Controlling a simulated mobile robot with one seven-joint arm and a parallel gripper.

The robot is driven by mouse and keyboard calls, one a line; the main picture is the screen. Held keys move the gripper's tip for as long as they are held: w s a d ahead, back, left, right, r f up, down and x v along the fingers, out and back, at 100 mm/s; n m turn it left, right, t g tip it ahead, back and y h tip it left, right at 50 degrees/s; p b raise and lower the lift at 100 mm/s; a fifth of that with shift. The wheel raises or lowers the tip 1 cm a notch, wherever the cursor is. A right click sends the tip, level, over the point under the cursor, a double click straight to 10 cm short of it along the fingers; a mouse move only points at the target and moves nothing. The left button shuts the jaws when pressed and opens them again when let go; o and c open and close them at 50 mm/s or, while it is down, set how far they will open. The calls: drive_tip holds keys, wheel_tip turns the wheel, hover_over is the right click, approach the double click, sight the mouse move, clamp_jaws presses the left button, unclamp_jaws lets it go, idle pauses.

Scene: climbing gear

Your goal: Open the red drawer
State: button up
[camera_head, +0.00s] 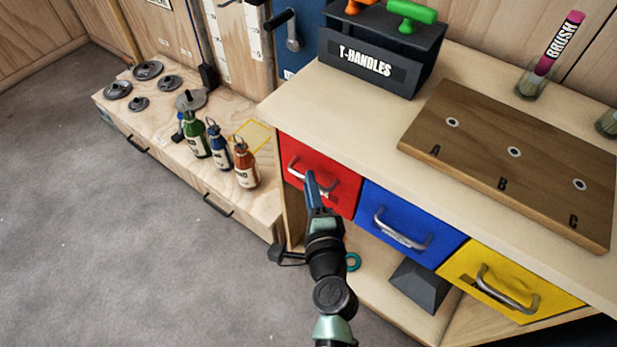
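The red drawer (340,187) is at the left end of a row of drawers under the wooden counter, and its front looks flush with its neighbours. Its silver bar handle (325,186) runs across the front. My gripper (311,180) is in front of the red drawer, with its blue finger reaching up to the handle and covering part of it. I cannot tell whether it touches the handle. Only one finger shows clearly, so the opening between the fingers is hidden.
A blue drawer (408,226) and a yellow drawer (513,285) sit to the right, each with a protruding handle. A low bench (165,140) at left carries bottles and weights. The counter holds a T-handles box (378,62) and a board (500,150). Grey floor at left is clear.

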drive_tip(key=shift+x, duration=1.2)
clamp_jaws()
idle(0.6)
